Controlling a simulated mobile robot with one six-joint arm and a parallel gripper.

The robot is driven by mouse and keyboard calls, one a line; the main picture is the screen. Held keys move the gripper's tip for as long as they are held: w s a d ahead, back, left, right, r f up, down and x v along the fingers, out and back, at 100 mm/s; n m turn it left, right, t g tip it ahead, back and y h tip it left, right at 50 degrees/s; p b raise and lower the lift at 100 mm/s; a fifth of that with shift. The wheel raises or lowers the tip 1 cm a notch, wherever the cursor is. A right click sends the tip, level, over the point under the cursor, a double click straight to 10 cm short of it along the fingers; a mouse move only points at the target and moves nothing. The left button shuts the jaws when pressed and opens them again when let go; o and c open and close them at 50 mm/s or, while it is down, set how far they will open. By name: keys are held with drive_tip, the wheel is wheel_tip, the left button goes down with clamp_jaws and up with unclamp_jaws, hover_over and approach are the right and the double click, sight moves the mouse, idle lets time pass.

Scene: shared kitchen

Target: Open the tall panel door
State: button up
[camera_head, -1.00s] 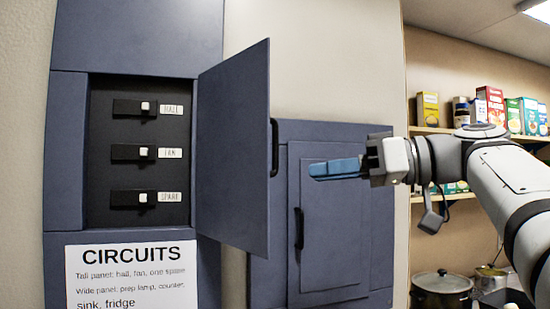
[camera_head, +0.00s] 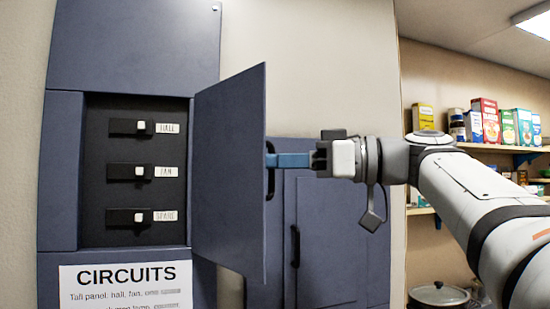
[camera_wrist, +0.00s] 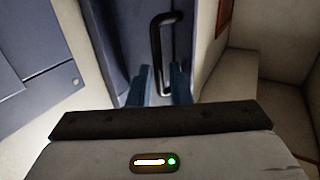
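The tall panel door (camera_head: 230,170) is blue-grey and stands swung open on the right side of its box, which shows a dark inside with switches. Its black bar handle (camera_head: 270,170) is on the outer face near the free edge, and it also shows in the wrist view (camera_wrist: 156,45). My gripper (camera_head: 272,160) is at the handle in the head view. In the wrist view my gripper (camera_wrist: 160,75) has its two blue fingers apart, with the lower part of the bar between them. Whether a finger touches the bar cannot be told.
Three switches, labelled hall (camera_head: 140,127), fan and spare, are inside the box. A white CIRCUITS sign (camera_head: 125,285) hangs below. A wider panel (camera_head: 325,240) with a closed door is behind, to the right. Shelves with food boxes (camera_head: 486,120) and a pot (camera_head: 438,295) are at the right.

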drive_tip(key=shift+c, duration=0.6)
clamp_jaws()
